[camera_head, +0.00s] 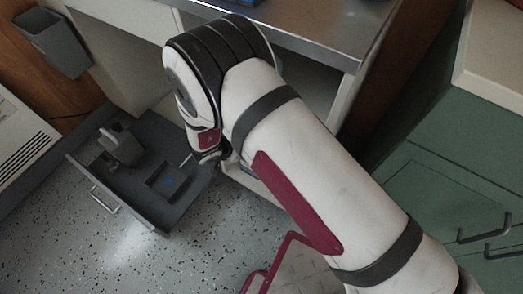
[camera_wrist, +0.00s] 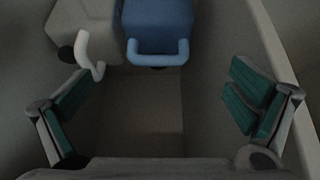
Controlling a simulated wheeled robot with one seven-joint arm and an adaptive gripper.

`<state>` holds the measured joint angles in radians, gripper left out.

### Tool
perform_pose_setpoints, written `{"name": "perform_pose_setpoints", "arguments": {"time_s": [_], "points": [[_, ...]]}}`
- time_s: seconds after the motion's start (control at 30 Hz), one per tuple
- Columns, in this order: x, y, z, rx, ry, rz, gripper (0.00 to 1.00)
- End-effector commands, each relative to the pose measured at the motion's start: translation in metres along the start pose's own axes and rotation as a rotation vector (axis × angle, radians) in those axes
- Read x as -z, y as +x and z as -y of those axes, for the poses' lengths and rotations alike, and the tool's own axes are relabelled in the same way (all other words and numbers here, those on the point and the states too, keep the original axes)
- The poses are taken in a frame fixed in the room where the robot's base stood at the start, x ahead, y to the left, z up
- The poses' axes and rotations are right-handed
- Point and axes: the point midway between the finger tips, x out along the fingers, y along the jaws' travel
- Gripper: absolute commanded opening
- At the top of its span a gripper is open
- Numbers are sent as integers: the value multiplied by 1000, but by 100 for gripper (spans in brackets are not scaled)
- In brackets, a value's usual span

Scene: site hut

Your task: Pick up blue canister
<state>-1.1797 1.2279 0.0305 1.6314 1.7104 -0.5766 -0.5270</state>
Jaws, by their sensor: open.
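In the wrist view a blue canister (camera_wrist: 160,25) with a blue loop handle is at the top centre, partly cut off by the picture's edge. My gripper (camera_wrist: 162,95) is open and empty, with its teal-padded fingers apart on the left and right. The canister lies beyond the fingertips in the picture, roughly between them in width, and neither finger is seen touching it. A grey container (camera_wrist: 85,18) with a pale handle sits close beside it on the left. In the head view my arm covers most of my gripper, and I cannot make out the canister clearly.
In the wrist view a pale wall or edge (camera_wrist: 285,60) runs down the right side. In the head view an open grey drawer (camera_head: 150,212) holds grey items. A metal worktop (camera_head: 315,25) is above, and a green cabinet (camera_head: 440,195) stands at right. Speckled floor is clear at lower left.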

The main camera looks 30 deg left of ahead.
Motion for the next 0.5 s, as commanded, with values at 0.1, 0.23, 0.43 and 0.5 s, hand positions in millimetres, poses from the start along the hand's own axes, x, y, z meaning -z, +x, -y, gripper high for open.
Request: {"name": "perform_pose_setpoints", "arguments": {"time_s": [0.1, 0.23, 0.43, 0.5], "points": [[-1, 2, 0, 0, -1, 0, 100], [-1, 16, 0, -1, 0, 0, 100], [-2, 56, -1, -1, -1, 0, 100], [-1, 67, 0, 0, 0, -1, 100]]}}
